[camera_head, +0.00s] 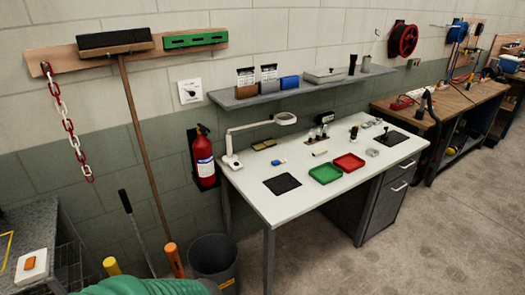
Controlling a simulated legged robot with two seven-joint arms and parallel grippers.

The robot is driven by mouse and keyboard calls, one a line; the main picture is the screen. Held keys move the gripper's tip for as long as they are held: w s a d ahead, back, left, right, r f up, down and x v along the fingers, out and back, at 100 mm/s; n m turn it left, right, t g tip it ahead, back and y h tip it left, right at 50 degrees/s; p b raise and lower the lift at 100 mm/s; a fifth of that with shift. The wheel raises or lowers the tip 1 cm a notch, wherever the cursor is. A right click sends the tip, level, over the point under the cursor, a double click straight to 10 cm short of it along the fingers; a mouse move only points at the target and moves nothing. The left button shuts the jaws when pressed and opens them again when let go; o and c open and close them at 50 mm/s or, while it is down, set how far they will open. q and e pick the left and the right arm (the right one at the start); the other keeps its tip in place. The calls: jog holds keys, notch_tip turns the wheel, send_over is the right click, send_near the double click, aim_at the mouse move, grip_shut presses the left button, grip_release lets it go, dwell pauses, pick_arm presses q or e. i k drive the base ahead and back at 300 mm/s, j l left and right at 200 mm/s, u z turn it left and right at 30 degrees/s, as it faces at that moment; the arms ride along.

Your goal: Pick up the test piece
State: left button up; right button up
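No item is clearly identifiable as the test piece. Several small items lie on the white workbench (300,205) at the middle. Among them are a pale short cylinder-like piece (320,153), a small blue and white item (278,162) and a small grey round item (373,153). A green tray (325,174) and a red tray (348,163) lie side by side on the bench; both look empty. A black square mat (282,184) lies at the bench's left front. Neither of my grippers is in view.
A magnifier lamp (285,119) and a fire extinguisher (203,158) are at the bench's left. A grey bin (213,259) stands at its left front. A shelf (300,88) hangs above. A wooden bench (440,103) stands farther right. The floor (430,230) at right is clear.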

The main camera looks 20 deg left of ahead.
aim_at(323, 151)
jog(key=u, duration=0.25)
jog(key=i+l+u, duration=0.15)
jog(key=u, duration=0.3)
jog(key=i+l+u, duration=0.2)
jog(key=u, duration=0.25)
jog(key=i+l+u, duration=0.2)
jog(key=u, duration=0.25)
jog(key=l, duration=0.1)
